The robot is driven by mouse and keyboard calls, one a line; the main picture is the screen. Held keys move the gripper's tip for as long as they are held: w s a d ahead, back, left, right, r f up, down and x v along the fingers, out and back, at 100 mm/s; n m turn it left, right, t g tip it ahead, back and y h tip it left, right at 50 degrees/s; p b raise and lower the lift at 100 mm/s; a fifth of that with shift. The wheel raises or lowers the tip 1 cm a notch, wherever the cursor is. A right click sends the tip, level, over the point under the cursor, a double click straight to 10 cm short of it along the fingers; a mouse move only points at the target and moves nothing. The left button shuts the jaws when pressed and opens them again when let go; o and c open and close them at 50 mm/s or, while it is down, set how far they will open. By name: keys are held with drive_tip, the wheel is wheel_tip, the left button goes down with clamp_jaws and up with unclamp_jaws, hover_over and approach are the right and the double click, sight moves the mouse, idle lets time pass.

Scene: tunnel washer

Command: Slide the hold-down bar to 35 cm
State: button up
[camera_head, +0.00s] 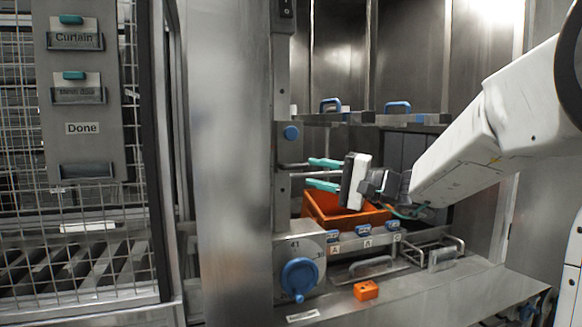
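My gripper (324,174) reaches in from the right and points left, with its two teal fingertips one above the other and apart. It is open. A thin grey rod (302,174) runs from the steel post between the fingertips. I cannot tell whether it touches either finger. Which part is the hold-down bar is not clear. A grey horizontal bar with blue handles (398,107) crosses behind the gripper. No 35 cm mark is readable.
A round dial with a blue knob (299,278) sits below the gripper. An orange bin (318,208) stands behind it. A small orange block (366,290) lies on the steel ledge (440,299). A wide steel post (232,190) and mesh door (80,215) close off the left.

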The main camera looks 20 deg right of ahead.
sight(296, 129)
drive_tip(key=shift+w+d, duration=0.2)
drive_tip(key=shift+w, duration=0.2)
drive_tip(key=x, duration=0.6)
drive_tip(key=shift+w+d+r, duration=0.1)
drive_tip(key=shift+w+d, duration=0.05)
clamp_jaws()
wheel_tip(296, 129, up, 11)
drive_tip(key=shift+f, duration=0.1)
